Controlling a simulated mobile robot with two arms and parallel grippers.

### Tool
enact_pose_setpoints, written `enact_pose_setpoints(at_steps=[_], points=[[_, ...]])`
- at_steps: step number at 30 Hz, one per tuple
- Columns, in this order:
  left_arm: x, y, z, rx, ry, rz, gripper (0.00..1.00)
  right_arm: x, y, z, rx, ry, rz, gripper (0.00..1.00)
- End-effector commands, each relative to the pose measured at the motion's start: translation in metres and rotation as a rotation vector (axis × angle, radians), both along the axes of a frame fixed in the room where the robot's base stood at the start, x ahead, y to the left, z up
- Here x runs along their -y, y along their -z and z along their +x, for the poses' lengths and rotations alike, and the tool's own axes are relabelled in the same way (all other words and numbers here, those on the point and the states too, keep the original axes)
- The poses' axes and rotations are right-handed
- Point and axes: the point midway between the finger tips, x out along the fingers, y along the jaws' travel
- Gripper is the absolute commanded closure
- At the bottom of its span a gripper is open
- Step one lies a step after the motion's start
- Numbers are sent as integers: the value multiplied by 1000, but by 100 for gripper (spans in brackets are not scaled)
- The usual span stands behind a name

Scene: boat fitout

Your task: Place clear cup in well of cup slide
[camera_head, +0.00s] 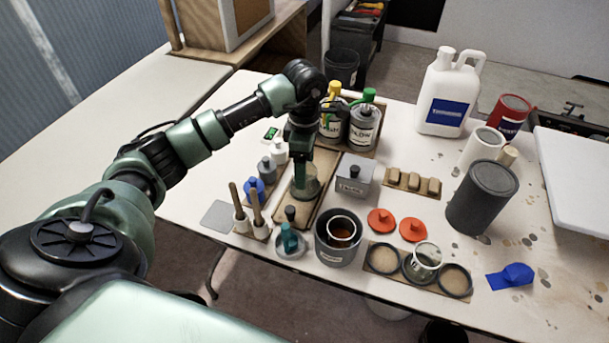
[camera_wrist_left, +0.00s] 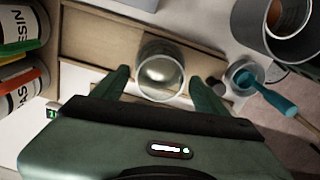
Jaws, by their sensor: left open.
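A clear cup (camera_head: 306,187) is at the wooden cup slide (camera_head: 325,170), low between the fingers of my left gripper (camera_head: 303,165). In the left wrist view the clear cup (camera_wrist_left: 161,72) appears upright, with the open fingers of the left gripper (camera_wrist_left: 160,88) on either side of it and the slide's wooden board (camera_wrist_left: 90,35) behind. The gripper is open around the cup; whether a finger touches it I cannot tell. The cup's base and the well under it are hidden, so I cannot tell whether it is seated. My right gripper is not in view.
Labelled bottles (camera_head: 361,128) stand behind the slide. Brushes (camera_head: 238,210) stand at left. Another clear cup (camera_head: 425,258) sits on a ringed board (camera_head: 384,258).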

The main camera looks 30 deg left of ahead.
Motion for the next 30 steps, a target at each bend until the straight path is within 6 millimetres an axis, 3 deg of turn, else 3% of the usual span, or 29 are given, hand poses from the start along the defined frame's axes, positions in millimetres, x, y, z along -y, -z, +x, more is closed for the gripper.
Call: enact_pose_setpoints(at_steps=[6, 12, 30], points=[[0, -48, 1, 6, 0, 1, 27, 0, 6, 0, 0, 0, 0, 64], [0, -75, 1, 3, 0, 0, 27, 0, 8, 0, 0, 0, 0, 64], [0, -83, 0, 0, -1, 1, 27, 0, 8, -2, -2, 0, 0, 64]])
